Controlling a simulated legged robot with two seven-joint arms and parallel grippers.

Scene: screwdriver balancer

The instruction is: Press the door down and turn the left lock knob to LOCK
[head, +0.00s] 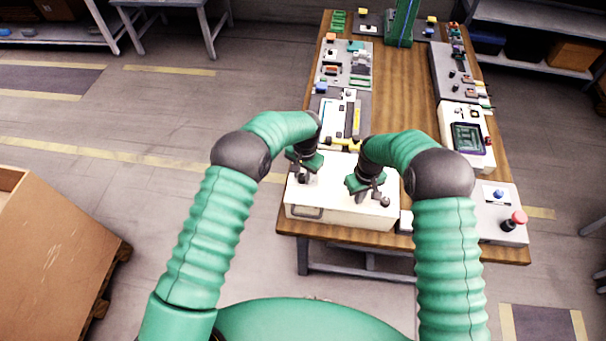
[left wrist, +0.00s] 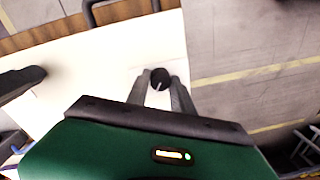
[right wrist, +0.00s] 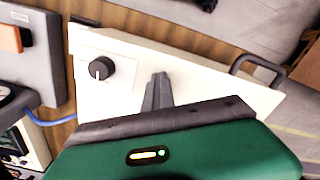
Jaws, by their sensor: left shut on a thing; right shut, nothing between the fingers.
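The white box with its flat door (head: 340,210) is at the near end of the workbench, and the door looks closed. My left gripper (head: 303,178) is over the door's left side, its fingers shut around the black left lock knob (left wrist: 160,78). The knob's white pointer line shows between the fingers in the left wrist view; its printed label is not readable. My right gripper (head: 360,198) is shut and empty, with fingertips (right wrist: 158,80) at the door's surface, between the knobs. Whether they touch is unclear. The black right knob (right wrist: 98,70) is free beside them.
A dark handle (right wrist: 258,65) sticks out from the box's front. A grey panel with a red button (head: 518,217) stands to the right, and a device with a green screen (head: 468,138) behind it. Parts trays (head: 343,65) line the bench's far left; its wooden middle (head: 400,90) is clear.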

